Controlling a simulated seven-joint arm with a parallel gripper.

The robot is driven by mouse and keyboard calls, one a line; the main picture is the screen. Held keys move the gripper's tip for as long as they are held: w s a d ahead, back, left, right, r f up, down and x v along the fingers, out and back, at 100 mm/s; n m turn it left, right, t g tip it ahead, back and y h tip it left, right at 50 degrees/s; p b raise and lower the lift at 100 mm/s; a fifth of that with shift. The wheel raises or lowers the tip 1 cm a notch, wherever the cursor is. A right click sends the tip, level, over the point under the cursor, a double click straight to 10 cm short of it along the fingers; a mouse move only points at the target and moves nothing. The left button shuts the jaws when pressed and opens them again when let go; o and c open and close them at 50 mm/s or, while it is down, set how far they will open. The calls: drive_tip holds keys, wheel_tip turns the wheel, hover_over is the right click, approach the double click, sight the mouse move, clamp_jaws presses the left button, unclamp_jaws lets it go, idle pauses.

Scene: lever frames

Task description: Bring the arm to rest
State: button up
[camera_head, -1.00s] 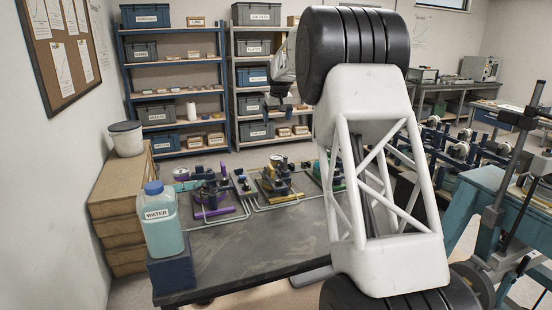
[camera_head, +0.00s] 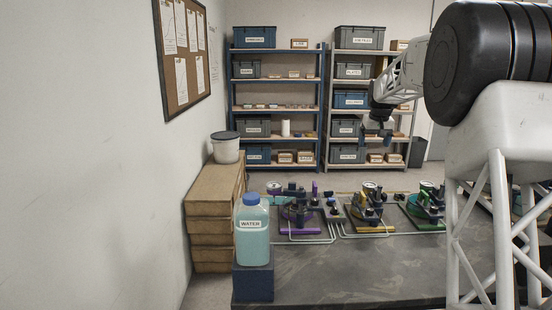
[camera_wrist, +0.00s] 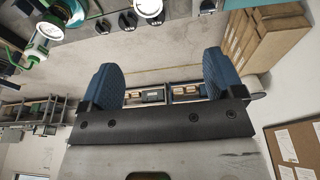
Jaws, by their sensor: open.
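My gripper (camera_head: 376,137) is in the air above the far side of the dark table (camera_head: 350,270), in front of the grey shelf. In the wrist view my gripper (camera_wrist: 162,80) shows two blue fingers spread wide apart, with nothing between them. Behind the gap the wrist view shows the floor and shelves with small boxes. My white lattice arm link and black joint fill the right of the head view and hide part of the table's right side.
A water jug (camera_head: 252,232) stands on a dark block (camera_head: 253,282) at the table's left front. Purple (camera_head: 299,210), yellow (camera_head: 368,208) and green (camera_head: 428,207) fixtures with pipes line the table. Stacked cardboard boxes (camera_head: 212,212) with a white bucket (camera_head: 226,149) stand left. The table's front middle is clear.

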drive_tip(key=s+a+r, duration=0.1)
drive_tip(key=s+a, duration=0.3)
drive_tip(key=s, duration=0.6)
drive_tip(key=s+a+r, duration=0.1)
drive_tip(key=s+a, duration=0.3)
drive_tip(key=s, duration=0.6)
drive_tip(key=s+a+r, duration=0.1)
drive_tip(key=s+a, duration=0.3)
drive_tip(key=s, duration=0.6)
drive_tip(key=s+a+f, duration=0.2)
drive_tip(key=s+f, duration=0.2)
drive_tip(key=s, duration=0.7)
drive_tip(key=s+a+f, duration=0.2)
drive_tip(key=s+f, duration=0.3)
drive_tip(key=s, duration=0.6)
drive_tip(key=s+a+f, duration=0.1)
drive_tip(key=s+f, duration=0.3)
drive_tip(key=s, duration=0.7)
drive_tip(key=shift+s+a+f, duration=0.3)
drive_tip(key=shift+s+a, duration=0.1)
drive_tip(key=shift+w+r, duration=0.1)
drive_tip(key=shift+w, duration=0.05)
